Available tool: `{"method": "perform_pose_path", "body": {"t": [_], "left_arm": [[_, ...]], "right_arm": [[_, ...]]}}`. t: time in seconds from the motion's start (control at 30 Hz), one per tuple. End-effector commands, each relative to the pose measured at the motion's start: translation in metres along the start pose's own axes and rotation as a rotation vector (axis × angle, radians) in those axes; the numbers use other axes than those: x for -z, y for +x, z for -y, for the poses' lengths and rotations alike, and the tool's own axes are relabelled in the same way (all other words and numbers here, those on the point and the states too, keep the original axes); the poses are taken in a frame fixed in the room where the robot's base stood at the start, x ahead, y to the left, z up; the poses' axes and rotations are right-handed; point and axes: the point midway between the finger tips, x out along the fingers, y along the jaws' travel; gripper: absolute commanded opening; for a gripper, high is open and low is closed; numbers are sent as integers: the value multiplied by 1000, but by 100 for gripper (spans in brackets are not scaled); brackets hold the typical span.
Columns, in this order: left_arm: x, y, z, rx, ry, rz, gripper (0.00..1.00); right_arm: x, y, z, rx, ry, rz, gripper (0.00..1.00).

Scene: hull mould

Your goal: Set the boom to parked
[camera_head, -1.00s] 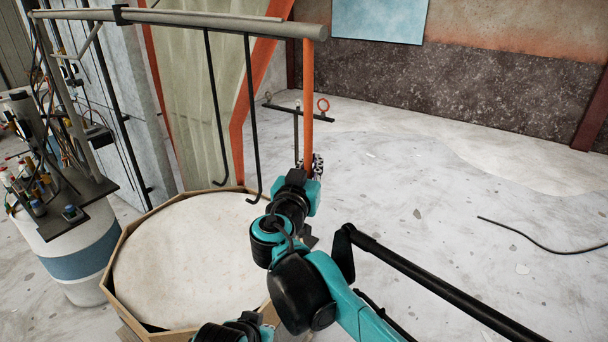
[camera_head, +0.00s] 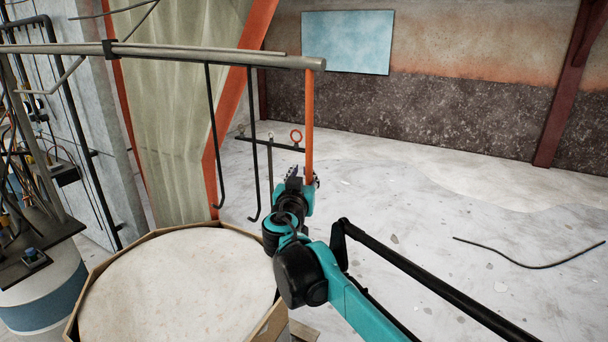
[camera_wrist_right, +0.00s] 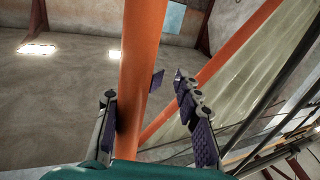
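The boom (camera_head: 215,56) is a grey horizontal tube across the top left of the head view, with a collar and two black hooks hanging from it. An orange handle bar (camera_head: 309,115) hangs from its right end. My right gripper (camera_head: 302,174) is at the handle's lower part, which it partly hides. In the right wrist view the orange bar (camera_wrist_right: 140,60) passes in front of the left finger. The fingertips (camera_wrist_right: 169,82) stand apart, with a gap between them; I cannot tell whether the bar touches a pad. My left gripper is not in view.
A drum with cables (camera_head: 42,310) is at left. A black cable (camera_head: 525,265) lies on open floor at right.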

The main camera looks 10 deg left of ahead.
Motion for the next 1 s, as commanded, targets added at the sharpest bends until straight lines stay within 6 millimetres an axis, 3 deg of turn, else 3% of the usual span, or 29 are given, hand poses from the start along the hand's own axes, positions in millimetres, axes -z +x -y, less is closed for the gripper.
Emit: {"method": "perform_pose_path", "body": {"t": [0.27, 1.0], "left_arm": [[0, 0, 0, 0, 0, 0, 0], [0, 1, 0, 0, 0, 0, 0]], "right_arm": [[0, -4, 2, 4, 1, 0, 29], [0, -58, -5, 0, 0, 0, 29]]}}
